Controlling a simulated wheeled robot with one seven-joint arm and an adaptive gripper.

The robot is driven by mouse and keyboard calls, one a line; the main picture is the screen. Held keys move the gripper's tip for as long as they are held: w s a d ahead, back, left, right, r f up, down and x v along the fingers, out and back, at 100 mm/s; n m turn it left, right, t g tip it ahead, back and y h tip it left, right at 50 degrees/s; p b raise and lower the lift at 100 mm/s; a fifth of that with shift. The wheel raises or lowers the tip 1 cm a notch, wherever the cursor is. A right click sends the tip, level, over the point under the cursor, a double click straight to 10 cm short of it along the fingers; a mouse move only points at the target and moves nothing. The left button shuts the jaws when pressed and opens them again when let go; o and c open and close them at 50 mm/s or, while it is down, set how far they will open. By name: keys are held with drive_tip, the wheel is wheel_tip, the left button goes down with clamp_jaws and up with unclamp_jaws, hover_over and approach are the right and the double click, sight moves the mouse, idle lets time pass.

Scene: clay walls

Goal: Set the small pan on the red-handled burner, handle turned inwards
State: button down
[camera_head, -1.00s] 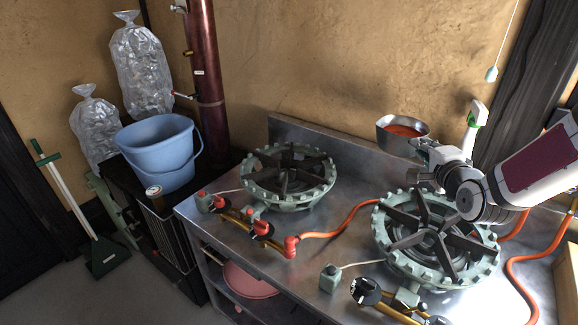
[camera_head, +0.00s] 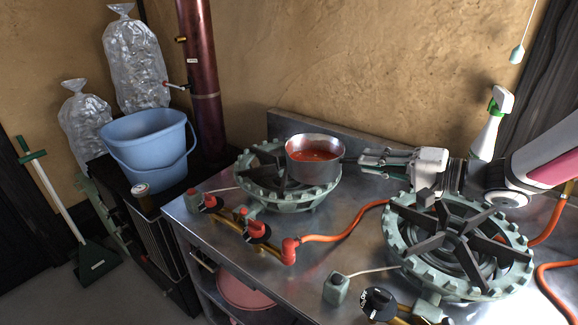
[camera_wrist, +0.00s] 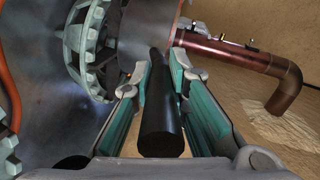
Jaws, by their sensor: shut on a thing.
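The small steel pan (camera_head: 314,172) with red contents is over the right rear part of the left burner (camera_head: 262,188), the one with red knobs (camera_head: 256,229). I cannot tell whether it touches the grate. My gripper (camera_head: 372,162) is to the right of the pan, shut on its black handle, which shows between the fingers (camera_wrist: 160,110) in the wrist view. The handle points right, along the back of the counter. The pan (camera_wrist: 147,30) and the burner rim (camera_wrist: 88,45) also show in the wrist view.
A second burner (camera_head: 460,245) with a black knob (camera_head: 378,302) stands front right. An orange hose (camera_head: 345,225) runs between the burners. A spray bottle (camera_head: 488,130) stands at the back right. A blue bucket (camera_head: 150,150) is left of the counter.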

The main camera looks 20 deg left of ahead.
sight(334, 140)
drive_tip(key=shift+a+f, duration=0.1)
drive_tip(key=shift+f, duration=0.1)
drive_tip(key=w+a+b, duration=0.1)
drive_tip(key=w+a, duration=0.2)
drive_tip(key=w, duration=0.1)
drive_tip(key=w+a+f+b, duration=0.1)
drive_tip(key=w+a, duration=0.2)
drive_tip(key=w+a+b, duration=0.1)
drive_tip(key=w+a, duration=0.3)
drive_tip(key=shift+w+f, duration=0.2)
drive_tip(key=shift+w, duration=0.1)
drive_tip(key=shift+w+a+f, duration=0.1)
drive_tip(key=shift+w+f, duration=0.1)
drive_tip(key=shift+f, duration=0.15)
drive_tip(key=shift+f+b, duration=0.55)
drive_tip(key=shift+f, duration=0.95)
drive_tip(key=c, duration=1.6)
unclamp_jaws()
drive_tip(key=shift+f, duration=0.1)
drive_tip(key=shift+o, duration=0.2)
